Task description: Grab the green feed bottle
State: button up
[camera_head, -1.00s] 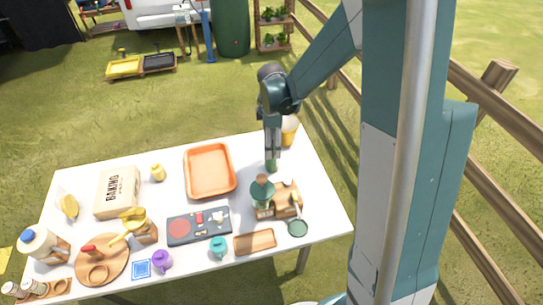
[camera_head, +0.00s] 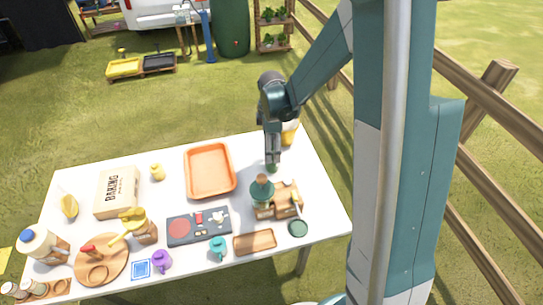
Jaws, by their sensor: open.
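A small green object (camera_head: 271,168), which looks like the green feed bottle, stands on the white table right of the orange tray. Most of it is hidden by my gripper. My gripper (camera_head: 272,159) points straight down over it, its fingers at the green object's upper part. The fingers are open; whether they touch it I cannot tell.
The orange tray (camera_head: 210,192) lies just left of my gripper. A yellow container (camera_head: 290,132) stands close behind it at the right. A green-topped grinder (camera_head: 262,190) and a wooden holder (camera_head: 286,198) stand in front. The table (camera_head: 315,180) is bare at the right.

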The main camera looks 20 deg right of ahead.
jog(key=shift+f, duration=0.1)
jog(key=shift+f+b, duration=0.35)
jog(key=shift+f, duration=2.15)
jog(key=c, duration=1.3)
